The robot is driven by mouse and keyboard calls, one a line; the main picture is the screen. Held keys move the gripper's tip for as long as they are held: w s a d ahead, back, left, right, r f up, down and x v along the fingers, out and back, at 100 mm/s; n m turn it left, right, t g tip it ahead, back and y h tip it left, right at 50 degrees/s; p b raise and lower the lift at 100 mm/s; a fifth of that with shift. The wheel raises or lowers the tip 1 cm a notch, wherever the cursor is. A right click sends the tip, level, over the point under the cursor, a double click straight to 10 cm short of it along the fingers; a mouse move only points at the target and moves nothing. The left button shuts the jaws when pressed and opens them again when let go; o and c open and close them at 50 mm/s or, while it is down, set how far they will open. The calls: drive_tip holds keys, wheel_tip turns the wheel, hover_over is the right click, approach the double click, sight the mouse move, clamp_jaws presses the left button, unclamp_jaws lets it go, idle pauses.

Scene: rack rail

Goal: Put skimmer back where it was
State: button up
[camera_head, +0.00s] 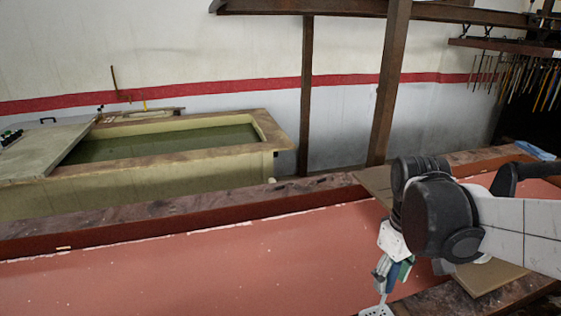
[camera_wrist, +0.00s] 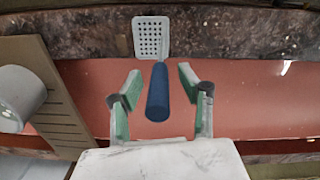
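The skimmer has a pale perforated head and a dark blue handle (camera_wrist: 158,92). In the wrist view its head points away, over the dark stone ledge at the top. My gripper (camera_wrist: 161,73) is open, with its green-padded fingers on either side of the handle and a visible gap on each side. In the head view, my gripper (camera_head: 391,272) points down at the lower right. The skimmer's head (camera_head: 377,311) shows just below it, cut by the bottom edge. I cannot tell whether the skimmer rests on the ledge.
A grooved board (camera_wrist: 68,112) and a white round vessel (camera_wrist: 20,98) lie to the left in the wrist view. A long red surface (camera_head: 200,265) has raised edges. Behind it stands a tank (camera_head: 150,187) of greenish water, partly covered by a slab (camera_head: 40,150). Wooden posts (camera_head: 389,85) rise behind.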

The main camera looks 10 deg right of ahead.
drive_tip(key=r, duration=1.1)
drive_tip(key=shift+s+a+r, duration=0.1)
drive_tip(key=shift+a+r, duration=0.15)
drive_tip(key=s+a+f+m+t, duration=0.1)
drive_tip(key=a+f+m+t, duration=0.2)
drive_tip(key=a+f+t, duration=0.3)
drive_tip(key=shift+s+a+t, duration=0.3)
drive_tip(key=shift+a+t, duration=0.3)
drive_tip(key=shift+a, duration=0.5)
drive_tip(key=shift+f, duration=0.15)
wheel_tip(320, 180, down, 7)
drive_tip(key=b, duration=0.6)
drive_tip(key=shift+b, duration=0.4)
drive_tip(key=shift+r, duration=0.2)
